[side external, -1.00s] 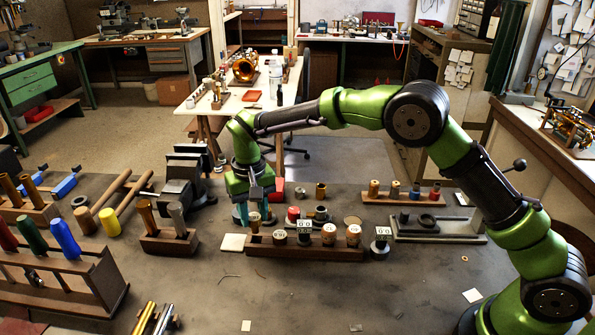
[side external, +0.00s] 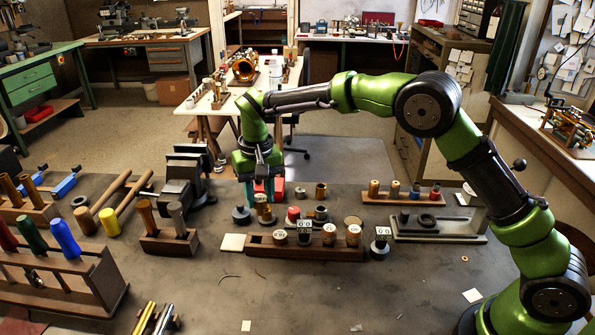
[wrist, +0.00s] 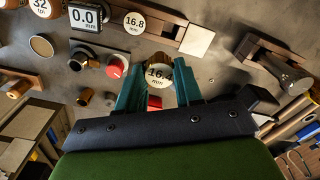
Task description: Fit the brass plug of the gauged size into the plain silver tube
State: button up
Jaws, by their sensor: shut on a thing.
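My gripper (side external: 263,190) is shut on a brass plug (side external: 264,209), held above the bench behind the left end of the plug rack. In the wrist view the plug (wrist: 158,74) sits between the teal fingertips, its pale round top marked 16.4 mm. The wooden plug rack (side external: 305,252) has an empty place at its left end and holds several labelled plugs. A grey tube (side external: 177,216) stands beside a brass one in a small wooden block to the left; I cannot tell whether it is the plain silver tube.
A red-topped piece (side external: 293,213) and a vise (side external: 184,182) stand nearby. A display (side external: 304,226) reads 0.0 in the wrist view.

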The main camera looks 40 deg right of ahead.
jog(key=s+d+r, duration=0.1)
jog(key=s+d, duration=0.1)
jog(key=d, duration=0.5)
jog(key=s+d, duration=0.2)
jog(key=d, duration=0.6)
jog(key=shift+d+r+n, duration=0.15)
jog(key=shift+r+n, duration=0.15)
jog(key=shift+r, duration=0.1)
jog(key=shift+f, duration=2.45)
jog(key=shift+f, duration=1.75)
jog(key=o, duration=1.5)
